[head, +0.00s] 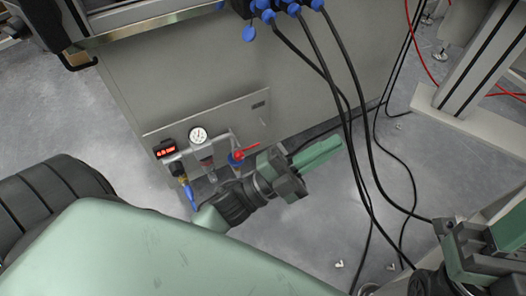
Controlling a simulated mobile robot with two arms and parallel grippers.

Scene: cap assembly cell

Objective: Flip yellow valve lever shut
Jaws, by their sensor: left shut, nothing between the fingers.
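A valve with a red lever (246,151) sits on the air unit at the low front of the grey cabinet. I see no yellow lever; this one is red. The lever slants slightly up to the right from a blue-ringed valve body (235,159). My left gripper (332,147) is shut and empty, its green fingers together and pointing right, past the lever. Its dark body is close to the right of the valve; whether they touch I cannot tell. My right gripper (480,250) is partly in view at the lower right, and its finger opening is unclear.
A round pressure gauge (198,135) and a red digital display (165,148) sit left of the valve. A pale frame (474,62) stands at the upper right.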

